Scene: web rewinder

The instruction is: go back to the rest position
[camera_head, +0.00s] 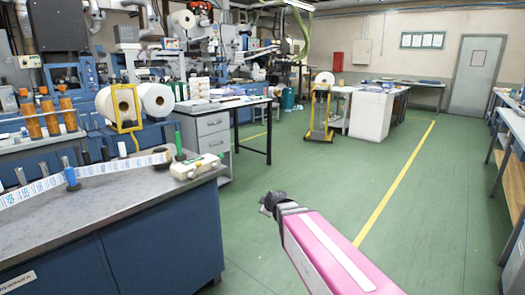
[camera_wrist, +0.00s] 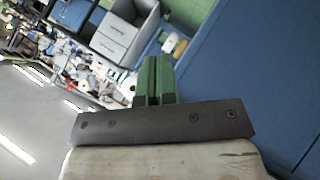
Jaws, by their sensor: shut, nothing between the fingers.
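My gripper (camera_wrist: 153,80) shows in the wrist view as two green fingers side by side, shut with nothing between them. In the head view a pink arm with a white stripe reaches in from the bottom right. Its dark end (camera_head: 268,203) is over the green floor, to the right of the workbench and apart from it. The fingers are too small to make out there. In the wrist view the picture is tilted, with the bench's blue side to the right of the fingers.
A grey-topped blue workbench (camera_head: 110,207) fills the lower left, with a label strip (camera_head: 85,172), a dark roll (camera_head: 160,154) and a white-green device (camera_head: 195,167) on it. A desk with drawers (camera_head: 214,140) stands behind. Green floor (camera_head: 430,215) is open at right, up to shelving.

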